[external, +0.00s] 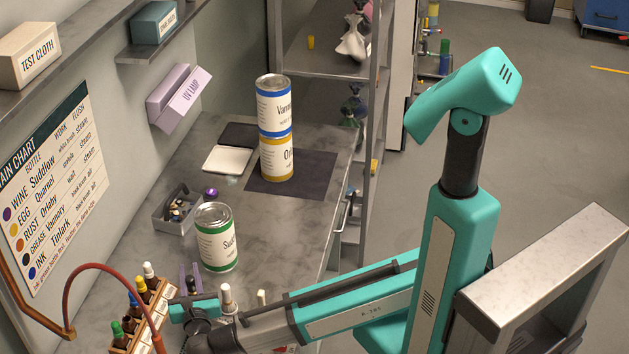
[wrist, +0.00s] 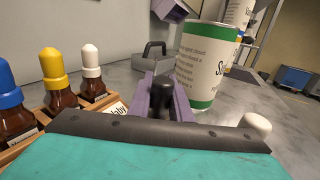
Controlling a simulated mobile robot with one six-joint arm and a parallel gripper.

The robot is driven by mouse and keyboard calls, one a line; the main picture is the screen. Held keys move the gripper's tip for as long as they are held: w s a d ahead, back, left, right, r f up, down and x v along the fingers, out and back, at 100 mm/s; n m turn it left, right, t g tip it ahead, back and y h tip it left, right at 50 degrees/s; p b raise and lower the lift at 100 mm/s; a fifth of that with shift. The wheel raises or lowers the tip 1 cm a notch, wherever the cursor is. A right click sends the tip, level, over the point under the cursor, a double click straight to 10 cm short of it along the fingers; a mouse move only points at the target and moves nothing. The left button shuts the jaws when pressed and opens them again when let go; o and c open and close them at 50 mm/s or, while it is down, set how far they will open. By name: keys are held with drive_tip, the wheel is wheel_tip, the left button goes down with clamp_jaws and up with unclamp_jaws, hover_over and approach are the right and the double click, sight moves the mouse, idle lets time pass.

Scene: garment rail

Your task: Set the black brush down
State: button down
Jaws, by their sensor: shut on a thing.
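My gripper (external: 190,281) has purple fingers and shows at the lower left of the external view, low over the grey table near the green-labelled can. In the wrist view my gripper (wrist: 163,102) is shut on the black brush (wrist: 162,96), whose dark rounded end stands up between the fingers. The black brush (external: 191,286) is a small dark shape in the external view. Its lower part is hidden, so I cannot tell whether it touches the table.
A wooden rack of dropper bottles (external: 140,318) is close on the left. The green-labelled can (external: 216,240) stands just beyond my gripper. A grey box of small items (external: 176,210) is by the wall. Two stacked cans (external: 276,128) stand on a dark mat (external: 312,175). Bare table lies right of the green-labelled can.

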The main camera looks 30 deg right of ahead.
drive_tip(key=shift+f, duration=0.35)
drive_tip(key=c, duration=1.6)
unclamp_jaws()
drive_tip(key=shift+r+b, duration=0.15)
drive_tip(key=shift+b, duration=0.25)
drive_tip(key=b+v, duration=0.1)
drive_tip(key=v, duration=0.3)
drive_tip(key=b+v, duration=0.1)
drive_tip(key=v, duration=0.3)
drive_tip(key=b+v, duration=0.1)
drive_tip(key=v, duration=0.3)
drive_tip(key=shift+s+a+r, duration=0.15)
drive_tip(key=shift+a, duration=0.25)
drive_tip(key=shift+s+a+b, duration=0.15)
drive_tip(key=shift+s+b, duration=0.15)
drive_tip(key=shift+s, duration=0.3)
drive_tip(key=shift+o, duration=0.4)
